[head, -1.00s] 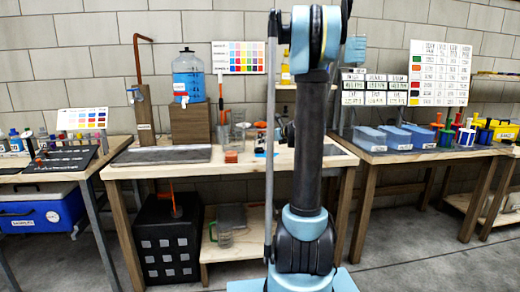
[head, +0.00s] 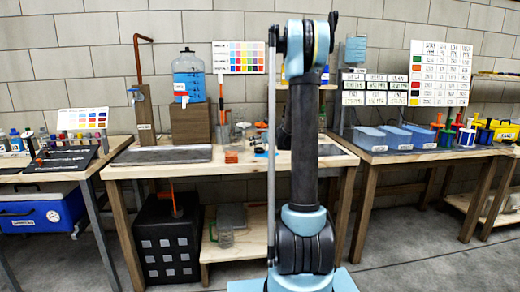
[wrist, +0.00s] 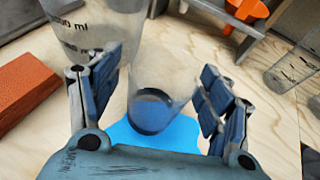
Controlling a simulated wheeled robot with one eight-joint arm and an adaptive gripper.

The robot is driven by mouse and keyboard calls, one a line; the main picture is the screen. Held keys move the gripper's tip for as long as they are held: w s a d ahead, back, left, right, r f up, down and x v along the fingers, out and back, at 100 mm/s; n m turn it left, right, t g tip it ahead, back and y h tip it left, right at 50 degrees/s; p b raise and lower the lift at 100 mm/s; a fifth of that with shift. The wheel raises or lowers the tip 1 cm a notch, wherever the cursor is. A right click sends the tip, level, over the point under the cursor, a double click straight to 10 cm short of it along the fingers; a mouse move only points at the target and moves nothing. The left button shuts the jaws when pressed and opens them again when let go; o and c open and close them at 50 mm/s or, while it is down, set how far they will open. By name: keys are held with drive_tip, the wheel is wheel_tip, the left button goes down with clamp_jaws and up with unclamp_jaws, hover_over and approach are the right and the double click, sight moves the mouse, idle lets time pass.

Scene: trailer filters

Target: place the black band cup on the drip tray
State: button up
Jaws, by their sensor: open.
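In the wrist view, a clear cup with a black band (wrist: 153,112) stands between the fingers of my gripper (wrist: 155,98). My gripper is open, with one finger on each side of the cup; I cannot tell whether either finger touches it. A light blue patch (wrist: 170,134) shows on the wood around the cup's base. In the head view, my arm hides most of the gripper area, and I cannot make out the cup. A flat grey tray (head: 162,155), apparently the drip tray, lies on the left of the middle table, below the blue water jug (head: 188,75).
A clear beaker with millilitre marks (wrist: 88,35) stands close beside the cup. A red-orange block (wrist: 22,92) lies on the left, and an orange tool (wrist: 243,12) behind. Another clear container (wrist: 296,62) is at right. Bare wood (head: 190,170) lies along the table's front.

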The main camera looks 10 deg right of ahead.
drive_tip(key=shift+c, duration=0.2)
drive_tip(key=c, duration=1)
drive_tip(key=shift+c, duration=0.2)
